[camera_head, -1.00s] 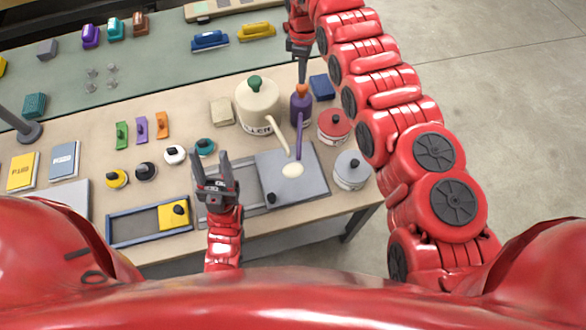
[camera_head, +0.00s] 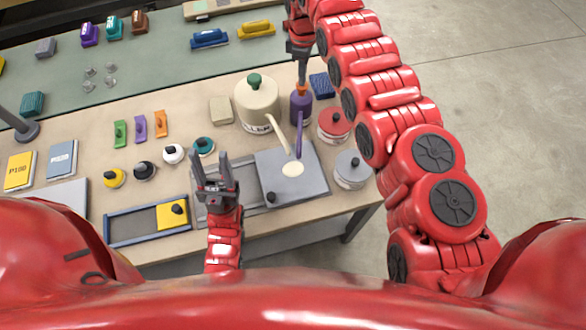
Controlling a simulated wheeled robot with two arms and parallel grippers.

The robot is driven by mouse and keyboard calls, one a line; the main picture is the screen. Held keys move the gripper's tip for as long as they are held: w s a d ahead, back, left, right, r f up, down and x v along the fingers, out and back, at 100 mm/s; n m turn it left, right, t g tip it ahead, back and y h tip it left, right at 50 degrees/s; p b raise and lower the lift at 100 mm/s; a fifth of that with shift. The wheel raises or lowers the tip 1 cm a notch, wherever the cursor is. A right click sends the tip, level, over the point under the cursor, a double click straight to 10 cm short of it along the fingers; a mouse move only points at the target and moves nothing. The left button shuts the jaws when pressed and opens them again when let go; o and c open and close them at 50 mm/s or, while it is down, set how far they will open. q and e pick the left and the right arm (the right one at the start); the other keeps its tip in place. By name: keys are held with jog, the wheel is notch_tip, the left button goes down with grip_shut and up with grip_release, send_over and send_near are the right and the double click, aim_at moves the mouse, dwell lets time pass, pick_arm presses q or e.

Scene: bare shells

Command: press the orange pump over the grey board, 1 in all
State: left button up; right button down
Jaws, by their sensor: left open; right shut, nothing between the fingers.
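A purple bottle (camera_head: 301,108) with an orange pump top (camera_head: 301,89) stands upright behind the grey board (camera_head: 308,179). A thin purple spout (camera_head: 299,140) reaches from the bottle toward the board. A pale cream patch (camera_head: 293,169) lies on the board beneath the spout's end. My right gripper (camera_head: 302,79) is shut and empty, pointing down directly over the orange top; I cannot tell whether it touches. My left gripper (camera_head: 222,168) is open and empty, above the grey frame left of the board.
A cream pot (camera_head: 257,101) with a green knob stands left of the bottle, its spout also reaching toward the board. A red-lidded pot (camera_head: 334,125), a grey-lidded pot (camera_head: 351,168) and a blue block (camera_head: 322,86) stand to the right. Small knobbed pieces lie left of my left gripper.

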jog(key=shift+f+b, duration=0.75)
jog(key=shift+f, duration=0.25)
jog(key=shift+s, duration=0.1)
jog(key=shift+r, duration=1.65)
jog(key=shift+r, duration=0.55)
notch_tip(320, 180, up, 5)
jog(key=shift+f+p, duration=0.1)
jog(key=shift+p, duration=0.8)
